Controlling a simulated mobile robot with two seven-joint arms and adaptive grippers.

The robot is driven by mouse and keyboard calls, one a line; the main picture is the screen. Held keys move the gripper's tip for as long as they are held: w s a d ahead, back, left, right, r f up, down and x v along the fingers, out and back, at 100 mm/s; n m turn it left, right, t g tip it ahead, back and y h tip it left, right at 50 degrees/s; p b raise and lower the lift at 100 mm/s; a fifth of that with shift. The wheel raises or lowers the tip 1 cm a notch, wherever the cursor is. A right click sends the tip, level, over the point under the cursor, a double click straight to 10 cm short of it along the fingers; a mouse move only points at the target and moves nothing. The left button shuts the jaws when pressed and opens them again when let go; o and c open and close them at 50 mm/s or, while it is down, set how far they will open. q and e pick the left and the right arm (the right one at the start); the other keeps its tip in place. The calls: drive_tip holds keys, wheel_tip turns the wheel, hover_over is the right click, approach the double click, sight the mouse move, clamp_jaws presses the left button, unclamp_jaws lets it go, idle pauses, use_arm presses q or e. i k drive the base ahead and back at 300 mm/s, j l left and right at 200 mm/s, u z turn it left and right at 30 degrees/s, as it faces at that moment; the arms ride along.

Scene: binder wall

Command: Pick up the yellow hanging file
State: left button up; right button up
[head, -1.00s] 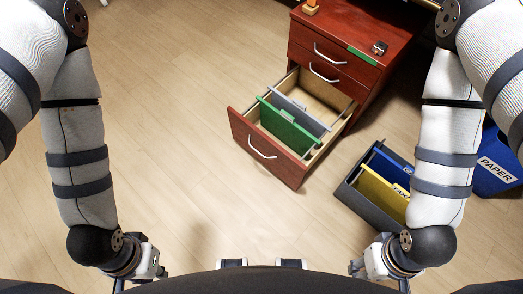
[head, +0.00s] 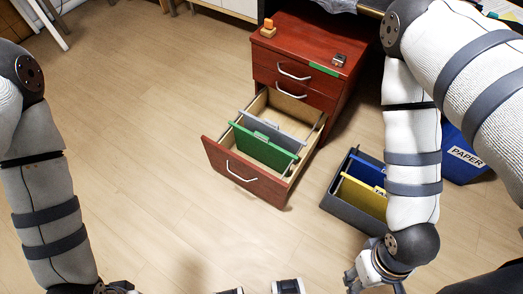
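The yellow hanging file (head: 363,197) stands in a dark grey open box (head: 345,213) on the floor, right of the drawer cabinet. My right forearm hides its right part and most of its label. A blue file (head: 367,170) stands behind it in the same box. My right gripper (head: 350,280) is below the box in the picture, apart from the yellow file; its fingers are small and partly cut off by the frame's edge. My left arm comes down the left side, and its gripper's fingers are outside the picture.
A red-brown cabinet (head: 303,42) has its bottom drawer (head: 240,172) pulled out, with a green file (head: 262,150) and a grey file (head: 276,128) inside. A blue PAPER bin (head: 462,158) stands at the right behind my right arm.

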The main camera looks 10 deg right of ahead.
sight(374, 202)
drive_tip(key=z, duration=1.9)
drive_tip(key=u, duration=1.95)
drive_tip(key=z, duration=1.95)
drive_tip(key=i+l+u, duration=0.15)
drive_tip(key=u, duration=0.2)
drive_tip(key=l+u, duration=0.3)
drive_tip(key=i+l+u, duration=0.1)
drive_tip(key=l+u, duration=0.25)
